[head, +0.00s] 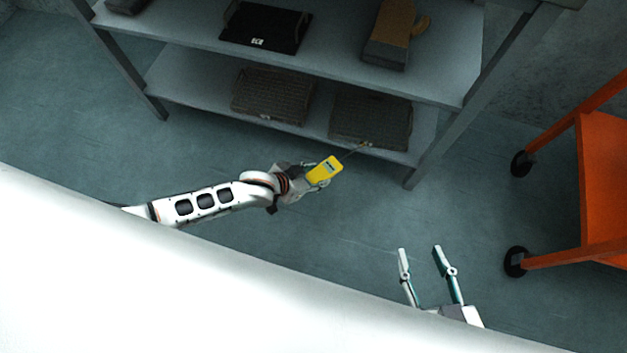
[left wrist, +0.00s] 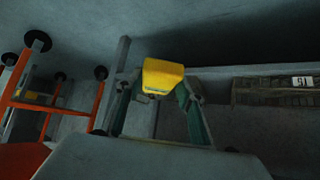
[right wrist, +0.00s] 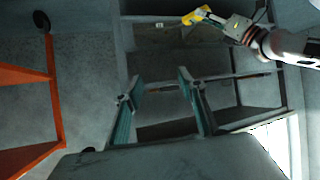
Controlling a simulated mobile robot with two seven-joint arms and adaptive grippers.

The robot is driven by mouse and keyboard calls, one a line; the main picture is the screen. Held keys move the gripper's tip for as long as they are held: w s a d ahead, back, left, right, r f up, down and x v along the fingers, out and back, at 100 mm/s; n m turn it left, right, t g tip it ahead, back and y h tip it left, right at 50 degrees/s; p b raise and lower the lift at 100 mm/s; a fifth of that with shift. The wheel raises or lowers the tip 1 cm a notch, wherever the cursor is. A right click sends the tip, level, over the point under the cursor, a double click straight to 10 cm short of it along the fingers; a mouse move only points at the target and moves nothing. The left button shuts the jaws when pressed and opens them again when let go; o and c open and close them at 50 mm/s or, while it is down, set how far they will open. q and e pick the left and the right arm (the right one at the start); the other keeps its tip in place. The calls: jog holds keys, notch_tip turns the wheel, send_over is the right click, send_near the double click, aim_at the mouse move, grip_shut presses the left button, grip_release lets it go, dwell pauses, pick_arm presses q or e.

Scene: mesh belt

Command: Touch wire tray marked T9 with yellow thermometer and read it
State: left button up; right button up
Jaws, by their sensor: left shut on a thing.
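The yellow thermometer (head: 324,170) is held in my left gripper (head: 318,176), in front of the lower shelf. Its thin probe points up and right, its tip close to the front edge of the right wire tray (head: 371,117); I cannot tell if they touch. The left wire tray (head: 272,94) lies beside it on that shelf. In the left wrist view the thermometer (left wrist: 163,76) sits between the fingers, and a wire tray (left wrist: 262,97) shows a white tag too small to read surely. My right gripper (head: 422,252) is open and empty, low in the head view.
An orange wheeled cart (head: 603,180) stands at the right. The floor between rack and cart is clear.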

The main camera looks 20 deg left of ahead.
aim_at(319, 167)
pick_arm(q)
jog(key=w, duration=0.2)
jog(key=shift+w+f+b, duration=0.3)
jog(key=shift+w+b, duration=0.05)
jog(key=shift+w, duration=0.05)
jog(key=shift+w+f, duration=0.2)
jog(key=shift+w, duration=0.05)
jog(key=shift+s+f+b, duration=0.15)
jog(key=shift+f+b, duration=0.35)
jog(key=shift+f, duration=0.3)
jog(key=shift+w, duration=0.25)
pick_arm(e)
jog(key=shift+w+a+r+m+t, duration=0.2)
jog(key=shift+w+a+r, duration=0.2)
jog(key=shift+r, duration=0.15)
jog(key=shift+w+a+r+m+t, duration=0.1)
jog(key=shift+w+a+r+m, duration=0.1)
jog(key=shift+w+a+r, duration=0.3)
pick_arm(q)
jog(key=shift+f, duration=0.2)
pick_arm(e)
jog(key=shift+s+f, duration=0.4)
jog(key=shift+f, duration=0.1)
pick_arm(q)
jog(key=shift+f, duration=0.1)
pick_arm(e)
jog(key=shift+d+r, duration=0.1)
jog(key=shift+r, duration=0.05)
